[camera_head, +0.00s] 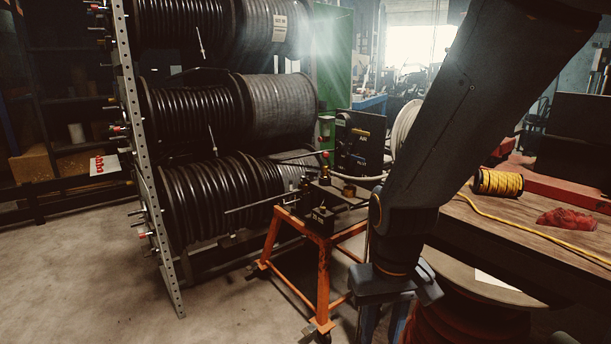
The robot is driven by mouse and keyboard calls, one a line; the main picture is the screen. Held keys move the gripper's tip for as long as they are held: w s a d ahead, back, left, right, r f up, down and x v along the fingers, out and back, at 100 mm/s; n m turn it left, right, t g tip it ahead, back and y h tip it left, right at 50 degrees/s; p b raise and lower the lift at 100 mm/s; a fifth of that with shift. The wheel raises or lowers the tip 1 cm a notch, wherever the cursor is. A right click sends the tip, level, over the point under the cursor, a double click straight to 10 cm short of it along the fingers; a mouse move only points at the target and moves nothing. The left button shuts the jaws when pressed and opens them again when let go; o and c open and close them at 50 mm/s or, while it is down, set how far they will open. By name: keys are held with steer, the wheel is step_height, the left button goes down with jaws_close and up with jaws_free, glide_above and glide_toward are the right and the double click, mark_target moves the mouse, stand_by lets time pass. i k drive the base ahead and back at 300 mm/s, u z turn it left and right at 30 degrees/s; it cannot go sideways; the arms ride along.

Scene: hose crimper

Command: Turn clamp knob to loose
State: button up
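The hose crimper (318,219) is a dark machine on top of an orange stand (325,262), in the middle of the view. Thin rods stick out from it, and small red (325,154) and brass-coloured parts stand on its top. I cannot tell which small part is the clamp knob or how it is set. My gripper (383,325) hangs at the lower middle right, pointing down, in front of and to the right of the stand. It is apart from the crimper. Its two fingers run out of the bottom edge, so their tips are hidden. I see nothing held.
A rack of black hose reels (212,200) with a perforated upright (150,190) stands left of the crimper. A wooden workbench (530,222) with a yellow rope spool (498,182) and a red cloth (566,219) is at the right. The concrete floor at lower left is clear.

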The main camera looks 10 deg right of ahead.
mark_target(311, 174)
steer(key=u, duration=1.2)
steer(key=i, duration=2.95)
steer(key=z, duration=3.3)
steer(key=i, duration=0.55)
steer(key=z, duration=0.05)
